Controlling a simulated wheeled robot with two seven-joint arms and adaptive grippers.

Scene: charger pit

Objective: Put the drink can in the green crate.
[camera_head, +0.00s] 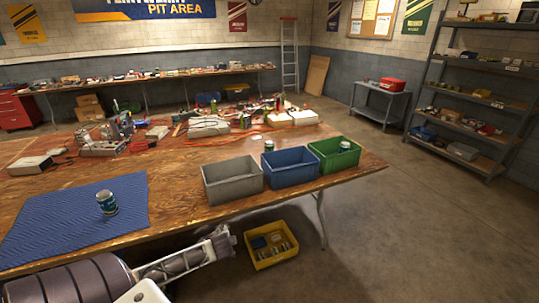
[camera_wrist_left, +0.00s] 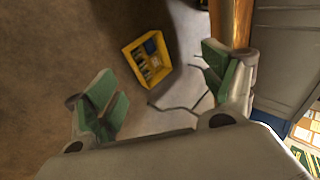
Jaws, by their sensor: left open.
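A drink can (camera_head: 107,202), dark with a pale top, stands upright on the blue mat (camera_head: 60,225) at the left of the wooden table. The green crate (camera_head: 334,160) is at the right end of a row of crates on the table's right part. My left gripper (camera_head: 225,241) is low in front of the table's front edge, to the right of the can and apart from it. In the left wrist view its green-padded fingers (camera_wrist_left: 161,74) are spread with nothing held between them. My right gripper is not in view.
A grey crate (camera_head: 231,183) and a blue crate (camera_head: 290,169) stand left of the green one. Can-like items show behind the blue crate (camera_head: 268,146) and at the green crate (camera_head: 345,146). A yellow bin (camera_head: 271,246) with small items is on the floor.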

